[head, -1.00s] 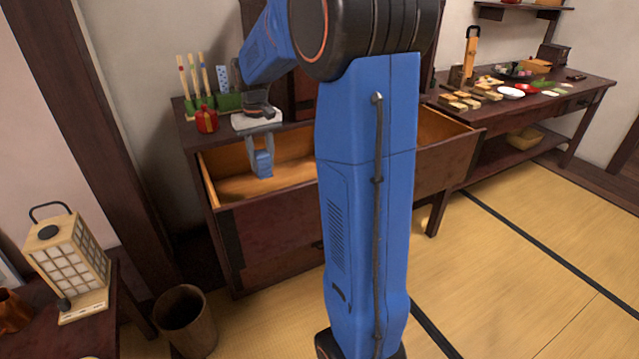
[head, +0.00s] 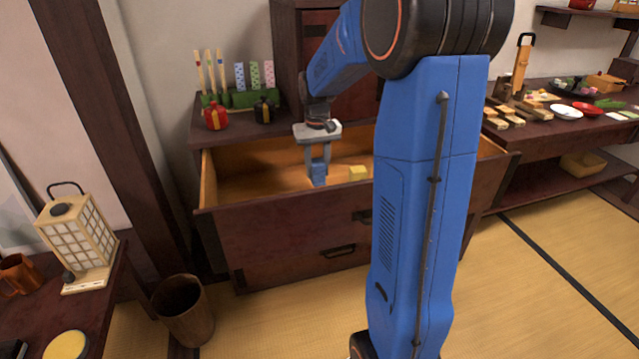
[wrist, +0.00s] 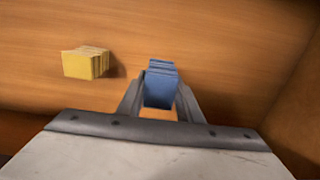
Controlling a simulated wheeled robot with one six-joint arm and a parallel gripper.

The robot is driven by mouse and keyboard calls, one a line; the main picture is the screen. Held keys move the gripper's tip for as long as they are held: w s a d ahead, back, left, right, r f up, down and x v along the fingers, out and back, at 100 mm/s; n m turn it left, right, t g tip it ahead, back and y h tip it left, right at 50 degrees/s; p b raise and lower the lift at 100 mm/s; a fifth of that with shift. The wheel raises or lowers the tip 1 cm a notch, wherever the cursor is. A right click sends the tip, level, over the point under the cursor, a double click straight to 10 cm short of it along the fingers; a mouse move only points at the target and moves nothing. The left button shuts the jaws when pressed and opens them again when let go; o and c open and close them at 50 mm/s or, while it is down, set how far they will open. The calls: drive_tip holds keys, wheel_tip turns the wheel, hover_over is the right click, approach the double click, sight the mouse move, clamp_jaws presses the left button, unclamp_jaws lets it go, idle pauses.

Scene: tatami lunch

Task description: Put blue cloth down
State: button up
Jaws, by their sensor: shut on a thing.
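The blue cloth (head: 318,174) is a small folded block held between the fingers of my gripper (head: 318,163). My gripper points down inside the open top drawer (head: 262,225) of the dark wooden chest. In the wrist view the blue cloth (wrist: 160,85) sits between both fingertips, over the drawer's wooden floor (wrist: 215,50). I cannot tell whether the cloth touches that floor. A folded yellow cloth (head: 358,173) lies in the drawer to the right of my gripper; it also shows in the wrist view (wrist: 86,62), at the left.
On the chest top stand a red pouch (head: 215,116), a black pouch (head: 263,110) and a green holder (head: 252,98) with upright strips. A lantern (head: 77,240) and a bin (head: 183,310) are at the left. Drawer floor left of my gripper is clear.

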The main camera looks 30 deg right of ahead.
sight(317, 181)
drive_tip(key=shift+f, duration=2.5)
drive_tip(key=o, duration=1)
drive_tip(key=shift+f, duration=0.15)
drive_tip(key=shift+o, duration=0.2)
wheel_tip(317, 181, up, 12)
drive_tip(key=shift+f, duration=0.2)
drive_tip(key=shift+r, duration=0.35)
